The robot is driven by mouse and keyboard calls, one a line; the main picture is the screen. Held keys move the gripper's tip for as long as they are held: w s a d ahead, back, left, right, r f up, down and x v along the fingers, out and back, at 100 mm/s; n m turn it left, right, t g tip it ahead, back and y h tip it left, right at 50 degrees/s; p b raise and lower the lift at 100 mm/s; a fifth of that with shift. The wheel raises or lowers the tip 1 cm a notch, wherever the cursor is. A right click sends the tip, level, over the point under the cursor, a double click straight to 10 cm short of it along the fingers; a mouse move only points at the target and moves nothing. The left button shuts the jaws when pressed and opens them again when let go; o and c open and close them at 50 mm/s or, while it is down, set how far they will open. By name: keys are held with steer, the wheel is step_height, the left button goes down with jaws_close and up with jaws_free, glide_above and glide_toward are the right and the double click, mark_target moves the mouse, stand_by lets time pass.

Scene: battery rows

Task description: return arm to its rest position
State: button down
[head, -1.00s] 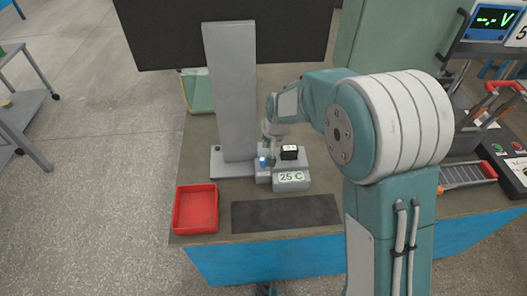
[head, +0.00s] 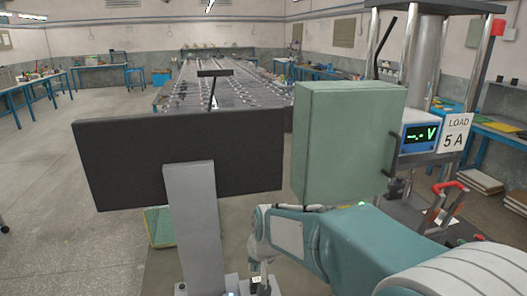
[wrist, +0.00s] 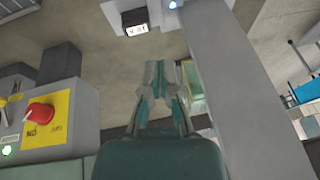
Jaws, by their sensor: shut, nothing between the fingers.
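My arm (head: 345,245) reaches in from the lower right of the head view and bends down at the wrist near the grey column. My gripper (wrist: 154,68) shows in the middle of the wrist view, its fingers together with nothing between them. In the head view the fingers are too small and too near the bottom edge to make out.
A grey column (head: 193,225) carries a black panel (head: 180,150) left of my arm. A green cabinet (head: 347,145) and a load tester (head: 418,135) stand behind it. The wrist view shows a red knob (wrist: 40,113) and a small display block (wrist: 136,29).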

steer(key=s+d+r+t+h, duration=0.1)
steer(key=s+d+r, duration=0.3)
steer(key=s+d, duration=0.5)
steer(key=s+d+r+m+t+h, duration=0.1)
steer(key=s+d+r, duration=0.3)
steer(key=s+d, duration=0.5)
steer(key=s, duration=0.4)
steer(key=shift+s+r, duration=0.15)
steer(key=shift+r, duration=0.1)
